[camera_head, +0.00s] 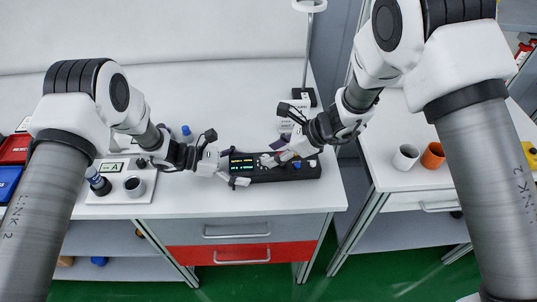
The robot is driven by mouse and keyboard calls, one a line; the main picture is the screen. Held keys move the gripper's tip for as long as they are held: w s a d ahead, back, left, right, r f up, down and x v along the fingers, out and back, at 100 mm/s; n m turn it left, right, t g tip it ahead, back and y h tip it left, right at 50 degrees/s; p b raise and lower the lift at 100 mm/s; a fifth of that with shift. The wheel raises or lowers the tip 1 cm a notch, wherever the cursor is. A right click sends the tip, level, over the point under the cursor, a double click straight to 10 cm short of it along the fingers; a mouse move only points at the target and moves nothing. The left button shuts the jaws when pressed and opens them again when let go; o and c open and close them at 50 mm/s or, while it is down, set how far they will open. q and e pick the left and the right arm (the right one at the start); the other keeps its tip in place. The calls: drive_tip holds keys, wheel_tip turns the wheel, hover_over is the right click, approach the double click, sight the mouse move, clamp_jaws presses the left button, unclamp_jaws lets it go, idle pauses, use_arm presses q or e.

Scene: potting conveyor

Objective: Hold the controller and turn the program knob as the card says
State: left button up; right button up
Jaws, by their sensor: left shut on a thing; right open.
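The controller (262,175) is a long black box lying near the front edge of the white table. Its left part has a lit display with yellow and green text, and a small blue part (297,164) shows toward its right end. My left gripper (232,168) is shut on the controller's left end. My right gripper (272,158) is open just above the controller's middle, and it hides part of the top. I cannot tell whether it touches a knob.
A lamp-like stand (304,97) rises behind the controller. A white cup (405,157) and an orange cup (433,155) stand on the right table, across a gap.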

drive_tip(key=v, duration=0.9)
drive_tip(key=w+a+r+n+g+h, duration=0.4)
drive_tip(key=w+n+g+h, duration=0.15)
drive_tip(key=n, duration=0.45)
drive_tip(key=shift+t+y, duration=0.25)
drive_tip(key=x, duration=1.3)
drive_tip(key=shift+a, duration=0.15)
